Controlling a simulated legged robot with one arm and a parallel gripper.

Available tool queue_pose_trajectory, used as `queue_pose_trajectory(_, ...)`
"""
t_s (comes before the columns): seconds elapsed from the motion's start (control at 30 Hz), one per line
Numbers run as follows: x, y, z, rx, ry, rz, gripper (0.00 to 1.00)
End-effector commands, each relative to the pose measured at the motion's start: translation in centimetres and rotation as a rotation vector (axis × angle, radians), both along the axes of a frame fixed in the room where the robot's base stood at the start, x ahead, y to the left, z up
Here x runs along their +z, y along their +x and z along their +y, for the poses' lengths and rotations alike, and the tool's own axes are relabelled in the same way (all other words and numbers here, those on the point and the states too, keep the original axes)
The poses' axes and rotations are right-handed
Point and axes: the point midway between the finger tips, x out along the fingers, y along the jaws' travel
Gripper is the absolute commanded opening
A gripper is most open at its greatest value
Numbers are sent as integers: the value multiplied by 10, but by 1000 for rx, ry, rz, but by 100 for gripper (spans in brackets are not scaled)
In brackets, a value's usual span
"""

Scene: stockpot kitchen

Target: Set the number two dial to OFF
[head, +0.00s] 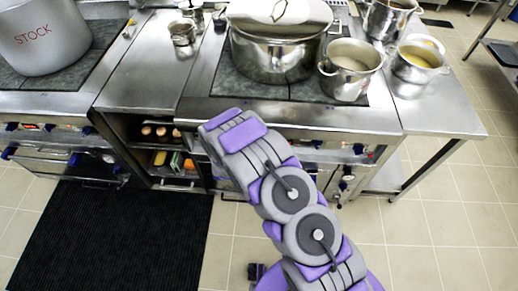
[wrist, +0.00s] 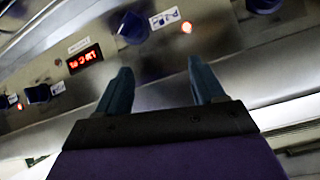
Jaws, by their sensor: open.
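In the wrist view, my gripper (wrist: 162,68) is open and empty, its two dark teal fingers pointing up at a metal stove front. A dark blue dial (wrist: 133,27) is above the left finger, apart from it. A small white label (wrist: 165,18) and a lit orange lamp (wrist: 187,30) are to its right. Another blue dial (wrist: 38,93) is at the left, and a third dial (wrist: 264,4) is cut off at the top right. I cannot read which dial is number two. In the head view, my arm hides the gripper and part of the front.
A red lit display (wrist: 84,58) sits between two dials. In the head view, a large lidded stockpot (head: 275,55) and an open pot (head: 350,68) stand on the cooktop. A STOCK pot (head: 42,38) is at the left. A black mat (head: 112,235) lies on the floor.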

Motion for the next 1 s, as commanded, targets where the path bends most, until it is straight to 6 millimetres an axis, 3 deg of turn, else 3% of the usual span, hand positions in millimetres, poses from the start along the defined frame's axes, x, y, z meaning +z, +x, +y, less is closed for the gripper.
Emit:
queue_pose_trajectory(0.27,-53,-23,0,1,-78,-173,68)
queue_pose_trajectory(0.53,-90,-66,-8,38,-166,-378,68)
queue_pose_trajectory(0.8,-104,-108,-18,94,-229,-547,68)
queue_pose_trajectory(1.0,-106,-117,-21,108,-245,-586,68)
